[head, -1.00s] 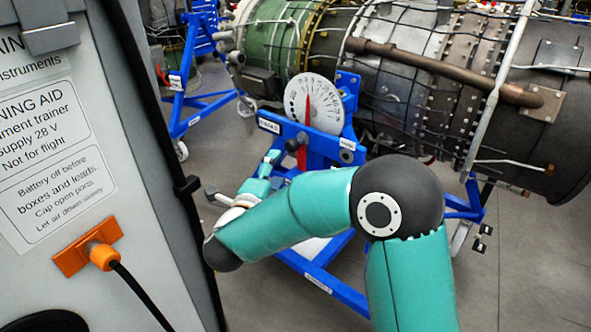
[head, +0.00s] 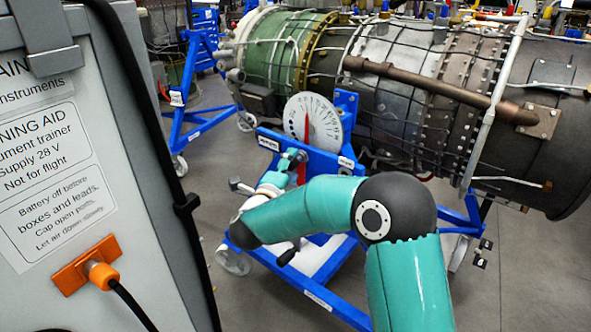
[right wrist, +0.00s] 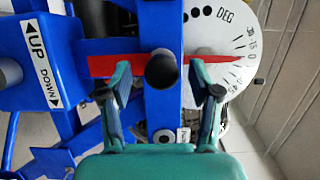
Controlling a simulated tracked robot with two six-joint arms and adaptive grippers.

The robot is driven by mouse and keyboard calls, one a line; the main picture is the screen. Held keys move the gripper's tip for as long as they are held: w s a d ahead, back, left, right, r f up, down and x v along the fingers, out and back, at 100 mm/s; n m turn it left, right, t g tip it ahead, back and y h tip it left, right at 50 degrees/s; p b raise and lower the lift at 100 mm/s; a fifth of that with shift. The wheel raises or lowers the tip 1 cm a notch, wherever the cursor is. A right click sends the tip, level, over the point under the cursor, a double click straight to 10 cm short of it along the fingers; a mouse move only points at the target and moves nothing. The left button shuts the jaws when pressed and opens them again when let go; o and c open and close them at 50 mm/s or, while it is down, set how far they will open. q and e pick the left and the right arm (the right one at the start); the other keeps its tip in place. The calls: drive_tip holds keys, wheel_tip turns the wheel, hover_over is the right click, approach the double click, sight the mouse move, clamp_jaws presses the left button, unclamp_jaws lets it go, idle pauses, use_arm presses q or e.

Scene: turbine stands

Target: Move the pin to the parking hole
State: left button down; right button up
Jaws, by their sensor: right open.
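The pin (right wrist: 162,68) shows in the right wrist view as a dark round end over a red pointer, in front of the blue stand. My right gripper (right wrist: 165,88) is open, with one finger on each side of the pin and a gap on both sides. In the head view my right gripper (head: 290,160) is in front of the stand below the dial and covers the pin. A small round feature (right wrist: 163,136) shows below the pin by a small label; I cannot tell if it is the parking hole. My left gripper is not in view.
A white degree dial (head: 314,120) stands behind the pointer. The blue stand (head: 345,110) is in front of a large turbine engine (head: 410,90). A grey instrument box (head: 90,150) with an orange plug fills the left. An UP/DOWN label (right wrist: 43,66) is on the stand.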

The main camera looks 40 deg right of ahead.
idle(0.4)
drive_tip(key=shift+b, duration=0.35)
idle(0.3)
drive_tip(key=shift+r+b, duration=0.1)
drive_tip(key=shift+b, duration=0.25)
drive_tip(key=shift+c, duration=0.3)
clamp_jaws()
